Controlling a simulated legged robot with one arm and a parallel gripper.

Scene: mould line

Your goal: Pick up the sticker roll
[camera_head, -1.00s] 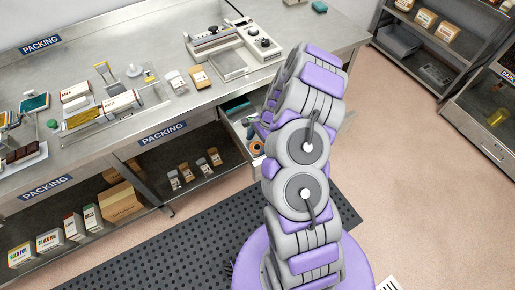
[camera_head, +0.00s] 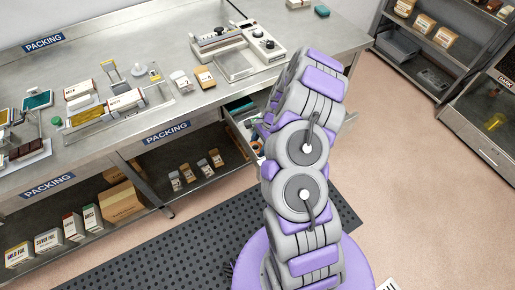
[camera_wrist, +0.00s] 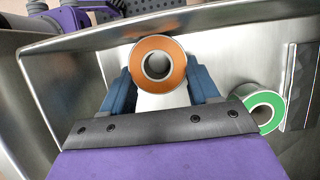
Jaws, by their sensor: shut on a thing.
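The sticker roll, a ring with an orange face and a dark hollow core, shows in the wrist view (camera_wrist: 176,72). My gripper (camera_wrist: 160,76) has its two blue fingers on either side of the roll and is shut on it. The roll is over the metal drawer (camera_wrist: 75,75); I cannot tell whether it still touches the drawer floor. A green-faced roll (camera_wrist: 264,108) lies to the right of the right finger, partly hidden by my gripper. In the head view, my arm hides most of the gripper and the roll.
The open drawer (camera_head: 232,122) sticks out below the packing bench (camera_head: 190,108). Its walls stand close around my gripper. A dark ridged item (camera_wrist: 300,88) lies at the drawer's right side. A shelf rack (camera_head: 416,62) stands at the right, with open floor before it.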

